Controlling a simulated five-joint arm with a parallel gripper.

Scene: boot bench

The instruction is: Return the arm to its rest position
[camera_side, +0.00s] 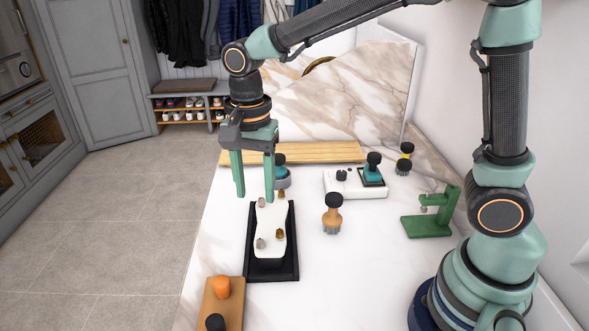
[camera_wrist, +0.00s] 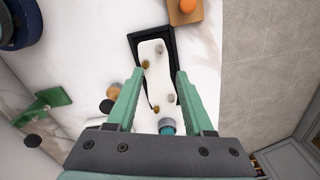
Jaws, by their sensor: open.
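My gripper (camera_side: 255,184) hangs pointing down from the raised arm, over the far end of a black tray (camera_side: 272,271). Its two green fingers are apart with nothing between them in the side view. In the wrist view the open fingers (camera_wrist: 159,82) straddle the view of a white sole-shaped piece (camera_wrist: 154,66). This white piece (camera_side: 271,229) lies in the black tray, with several small brass and grey studs on it. The fingertips appear above the piece and apart from it; the exact height is hard to tell.
A teal-topped brush (camera_side: 282,175) stands behind the gripper. A wooden-handled brush (camera_side: 333,215), a white base with a teal-handled tool (camera_side: 374,173), a green stand (camera_side: 432,219) and a yellow-black item (camera_side: 404,160) stand to the right. A wooden board (camera_side: 232,296) holds orange and black knobs.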

